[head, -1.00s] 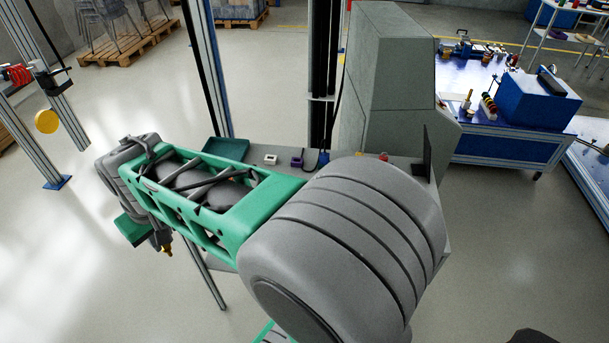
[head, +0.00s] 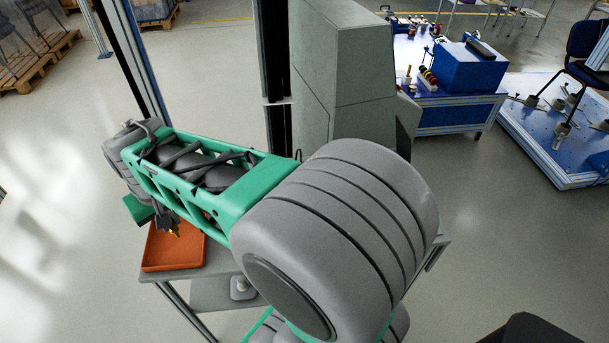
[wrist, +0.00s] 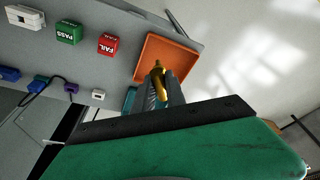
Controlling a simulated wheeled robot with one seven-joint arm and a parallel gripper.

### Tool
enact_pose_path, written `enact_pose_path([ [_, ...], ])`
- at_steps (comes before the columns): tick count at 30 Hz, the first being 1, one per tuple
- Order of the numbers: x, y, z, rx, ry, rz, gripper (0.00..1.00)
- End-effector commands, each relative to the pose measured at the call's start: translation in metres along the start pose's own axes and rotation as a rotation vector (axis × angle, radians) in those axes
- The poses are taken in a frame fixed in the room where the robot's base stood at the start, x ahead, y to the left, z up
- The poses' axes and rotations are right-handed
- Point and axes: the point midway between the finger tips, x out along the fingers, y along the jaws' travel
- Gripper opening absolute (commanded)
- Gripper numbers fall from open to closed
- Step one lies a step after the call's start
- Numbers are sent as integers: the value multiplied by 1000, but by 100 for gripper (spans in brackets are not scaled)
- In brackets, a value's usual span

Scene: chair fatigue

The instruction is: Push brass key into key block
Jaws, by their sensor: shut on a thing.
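My gripper (wrist: 160,92) is shut on the brass key (wrist: 157,72), which sticks out past the fingertips in the wrist view. In the head view my gripper (head: 171,226) shows small and partly hidden at the arm's far end, over or near an orange tray (head: 155,262); its height above the tray is unclear. I cannot say for sure which thing is the key block. A small white block (wrist: 98,94) and a purple block (wrist: 71,88) stand on the grey table in the wrist view, apart from the gripper.
The orange tray's (wrist: 150,45) floor looks empty where visible. A green PASS block (wrist: 69,32), a red FAIL block (wrist: 108,44) and a white box (wrist: 24,17) share the table. A tall grey cabinet (head: 345,80) stands behind my arm in the head view.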

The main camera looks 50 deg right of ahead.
Motion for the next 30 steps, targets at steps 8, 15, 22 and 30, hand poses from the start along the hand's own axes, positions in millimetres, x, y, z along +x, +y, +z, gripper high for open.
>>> enact_pose_path([
  [8,9,111,-2,731,0,188,0],
  [15,13,226,34,1535,-1,395,0],
  [22,9,320,102,2332,1,599,0],
  [30,2,379,180,3030,2,777,0],
])
